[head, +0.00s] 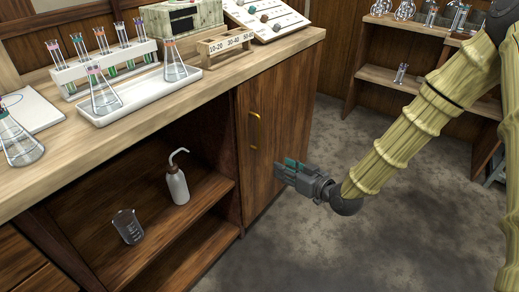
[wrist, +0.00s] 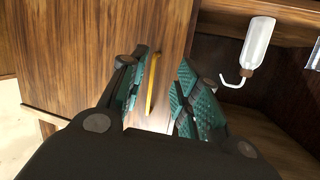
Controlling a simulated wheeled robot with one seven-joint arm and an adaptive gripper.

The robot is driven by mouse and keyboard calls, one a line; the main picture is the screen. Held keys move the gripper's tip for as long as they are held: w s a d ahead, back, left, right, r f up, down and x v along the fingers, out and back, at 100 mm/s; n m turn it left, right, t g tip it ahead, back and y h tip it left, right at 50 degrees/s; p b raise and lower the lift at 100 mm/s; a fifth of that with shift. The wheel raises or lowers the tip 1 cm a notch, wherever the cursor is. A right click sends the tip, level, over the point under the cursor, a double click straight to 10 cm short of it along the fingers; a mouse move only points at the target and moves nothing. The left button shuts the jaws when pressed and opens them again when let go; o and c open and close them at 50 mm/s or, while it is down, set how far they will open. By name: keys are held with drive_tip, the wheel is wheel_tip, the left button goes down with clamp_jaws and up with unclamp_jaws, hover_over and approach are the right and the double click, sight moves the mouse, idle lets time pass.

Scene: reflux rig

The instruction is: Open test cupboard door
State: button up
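The cupboard door (head: 279,140) is dark wood under the right end of the bench, and it looks shut. Its yellow vertical handle (head: 255,130) is near the door's left edge. My gripper (head: 284,171) is in front of the door, below and to the right of the handle in the head view. In the wrist view my gripper (wrist: 160,85) is open, with green pads apart. The handle (wrist: 152,84) shows between the two fingers there, beyond them. I cannot tell how far the fingers are from it; I see no contact.
Left of the door is an open shelf (head: 208,199) with a white wash bottle (head: 177,185) and a beaker (head: 128,227). The bench top (head: 205,83) carries a tube rack, flasks and a labelled wooden block (head: 226,41). Grey floor (head: 330,240) is clear right of the cupboard.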

drive_tip(key=w+a+r+n+t+y+b, duration=0.1)
drive_tip(key=w+r+n+t+y+b, duration=0.15)
drive_tip(key=w+r+b, duration=0.2)
drive_tip(key=b, duration=0.3)
hover_over(259, 147)
drive_tip(key=shift+w+r+g, duration=0.25)
drive_tip(key=shift+r+g, duration=0.1)
drive_tip(key=shift+g, duration=0.1)
clamp_jaws()
